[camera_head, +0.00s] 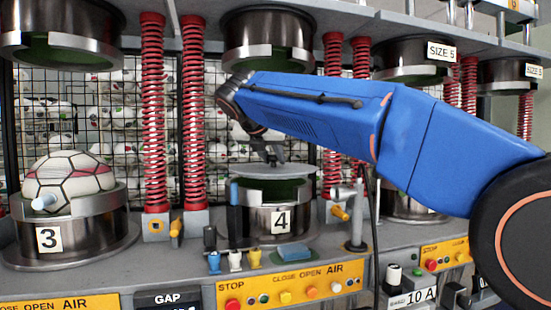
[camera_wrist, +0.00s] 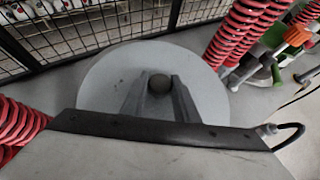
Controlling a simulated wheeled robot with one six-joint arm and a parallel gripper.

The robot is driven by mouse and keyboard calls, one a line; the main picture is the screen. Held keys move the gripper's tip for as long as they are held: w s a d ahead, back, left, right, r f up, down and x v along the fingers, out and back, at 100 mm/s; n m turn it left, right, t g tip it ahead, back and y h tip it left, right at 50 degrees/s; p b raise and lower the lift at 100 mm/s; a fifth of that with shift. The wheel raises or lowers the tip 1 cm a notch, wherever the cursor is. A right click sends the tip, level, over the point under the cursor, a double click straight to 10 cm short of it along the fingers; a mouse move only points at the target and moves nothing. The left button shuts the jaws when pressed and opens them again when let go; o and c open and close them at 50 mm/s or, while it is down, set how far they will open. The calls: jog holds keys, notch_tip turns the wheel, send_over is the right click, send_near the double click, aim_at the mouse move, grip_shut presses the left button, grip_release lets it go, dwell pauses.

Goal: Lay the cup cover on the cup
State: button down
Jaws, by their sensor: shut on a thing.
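The cup cover (camera_head: 262,171) is a flat grey disc just above the rim of the cup marked 4 (camera_head: 258,212). A narrow gap shows between disc and cup at the front; I cannot tell whether they touch at the back. My gripper (camera_head: 270,158) is over the middle of the cover. In the wrist view the cover (camera_wrist: 205,85) is a wide grey disc with a dark round knob (camera_wrist: 159,84) at its centre. The two fingers of my gripper (camera_wrist: 160,88) are shut on that knob. The cover hides the cup in the wrist view.
Another cup, marked 3 (camera_head: 90,215), holds a ball (camera_head: 68,185) at left. Red springs (camera_head: 153,110) stand on both sides of cup 4. An upper metal cup (camera_head: 268,40) hangs above. Small bottles (camera_head: 235,258) and a blue block (camera_head: 294,252) sit in front.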

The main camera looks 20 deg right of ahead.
aim_at(266, 166)
jog(key=shift+w, duration=2.75)
jog(key=shift+w+f, duration=0.1)
jog(key=shift+w, duration=0.1)
jog(key=shift+s+f, duration=0.1)
jog(key=shift+f, duration=1)
jog(key=shift+f, duration=0.95)
jog(key=c, duration=1.3)
grip_release()
jog(key=shift+f, duration=0.1)
jog(key=v, duration=1.7)
jog(key=shift+s, duration=0.15)
